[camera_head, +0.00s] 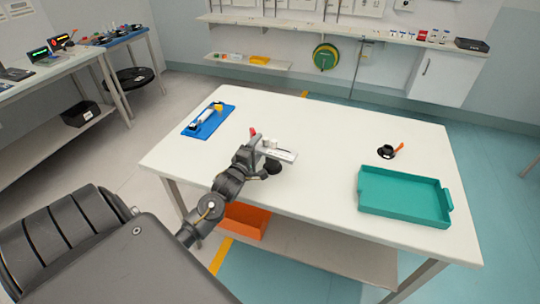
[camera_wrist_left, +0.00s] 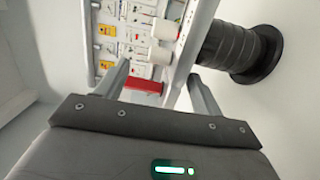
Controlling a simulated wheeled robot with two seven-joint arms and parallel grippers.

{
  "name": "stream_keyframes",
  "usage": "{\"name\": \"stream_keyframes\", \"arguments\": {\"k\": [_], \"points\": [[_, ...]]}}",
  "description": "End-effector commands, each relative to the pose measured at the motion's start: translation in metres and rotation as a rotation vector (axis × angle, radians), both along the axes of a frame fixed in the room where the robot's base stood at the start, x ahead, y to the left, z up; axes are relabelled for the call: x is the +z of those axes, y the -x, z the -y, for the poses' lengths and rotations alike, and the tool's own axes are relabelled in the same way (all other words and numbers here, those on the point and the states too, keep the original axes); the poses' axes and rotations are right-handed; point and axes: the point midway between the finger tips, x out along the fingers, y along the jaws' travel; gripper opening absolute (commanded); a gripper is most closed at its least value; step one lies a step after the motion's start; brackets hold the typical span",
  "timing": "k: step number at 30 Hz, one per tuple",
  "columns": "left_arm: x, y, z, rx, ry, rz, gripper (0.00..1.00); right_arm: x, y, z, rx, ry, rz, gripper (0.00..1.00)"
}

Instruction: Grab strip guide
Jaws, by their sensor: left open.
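What looks like the strip guide, a pale plate with white rollers and a red part (camera_head: 281,153), stands on the white table (camera_head: 330,180). In the left wrist view the pale plate (camera_wrist_left: 181,52), its white rollers and a red block (camera_wrist_left: 143,84) show just beyond and between the fingertips. My left gripper (camera_head: 260,152) is open at the guide's near left side and partly hides it. In the left wrist view the open jaws (camera_wrist_left: 159,74) straddle the red block's area; contact cannot be told. A dark ribbed cylinder on a round base (camera_wrist_left: 232,48) stands close to the right finger. My right gripper is out of view.
A blue mat (camera_head: 203,130) with small parts lies at the table's back left. An orange bin (camera_head: 245,220) sits below. The table's middle right is clear.

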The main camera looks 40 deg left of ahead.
Motion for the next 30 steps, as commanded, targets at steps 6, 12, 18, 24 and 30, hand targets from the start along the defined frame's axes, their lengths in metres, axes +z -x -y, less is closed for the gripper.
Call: {"name": "stream_keyframes", "arguments": {"k": [6,12,18,24,30], "points": [[0.000,-0.011,-0.001,-0.001,0.000,0.000,0.67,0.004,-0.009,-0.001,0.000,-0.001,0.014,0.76],[-0.004,-0.041,-0.006,-0.002,0.000,0.001,0.67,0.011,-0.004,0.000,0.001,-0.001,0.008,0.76],[-0.006,-0.053,-0.009,-0.002,0.000,-0.001,0.67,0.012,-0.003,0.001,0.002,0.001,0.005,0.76],[-0.006,-0.053,-0.009,-0.003,0.001,0.000,0.65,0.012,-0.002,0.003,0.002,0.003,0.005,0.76],[-0.006,-0.052,-0.009,-0.002,0.001,0.000,0.38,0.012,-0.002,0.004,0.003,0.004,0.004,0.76]]}}
